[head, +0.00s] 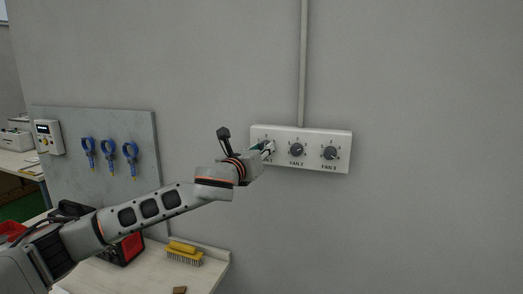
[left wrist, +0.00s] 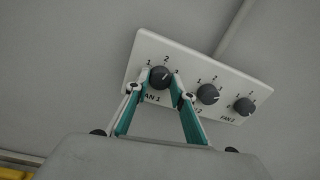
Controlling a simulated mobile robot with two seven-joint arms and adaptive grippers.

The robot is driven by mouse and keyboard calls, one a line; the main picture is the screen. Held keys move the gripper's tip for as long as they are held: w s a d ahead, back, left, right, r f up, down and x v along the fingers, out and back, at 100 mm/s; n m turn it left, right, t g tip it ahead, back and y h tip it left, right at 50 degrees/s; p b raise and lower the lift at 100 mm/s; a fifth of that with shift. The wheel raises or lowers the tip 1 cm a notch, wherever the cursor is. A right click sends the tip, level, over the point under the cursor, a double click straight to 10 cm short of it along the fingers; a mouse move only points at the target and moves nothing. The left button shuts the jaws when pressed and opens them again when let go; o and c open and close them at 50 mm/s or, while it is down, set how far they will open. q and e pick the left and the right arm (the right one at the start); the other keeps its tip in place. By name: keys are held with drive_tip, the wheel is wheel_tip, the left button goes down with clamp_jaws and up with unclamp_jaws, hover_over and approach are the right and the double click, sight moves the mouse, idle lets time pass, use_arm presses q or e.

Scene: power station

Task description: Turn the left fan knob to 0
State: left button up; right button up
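A white fan control panel (head: 340,139) with three dark round knobs is fixed to the grey wall. In the left wrist view the fingers of my left gripper (left wrist: 161,78) stand on either side of the left knob. I cannot tell whether both fingers touch it. My right gripper is not in view.
The FAN 2 knob (head: 297,149) and FAN 3 knob (head: 330,153) are to the right on the same panel. A conduit (head: 303,60) runs up the wall. A tool board (head: 140,150) and a bench with a yellow brush (head: 184,253) are at lower left. The wall at right is clear.

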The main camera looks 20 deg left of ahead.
use_arm(q)
drive_tip(key=shift+f+n, duration=0.1)
drive_tip(key=shift+n, duration=0.2)
drive_tip(key=shift+d+n+y, duration=0.1)
drive_tip(key=shift+n+y, duration=0.3)
drive_tip(key=shift+n, duration=6.55)
drive_tip(key=shift+d+n+y, duration=0.1)
drive_tip(key=shift+n+y, duration=0.3)
drive_tip(key=shift+n, duration=6.55)
drive_tip(key=o, duration=1.1)
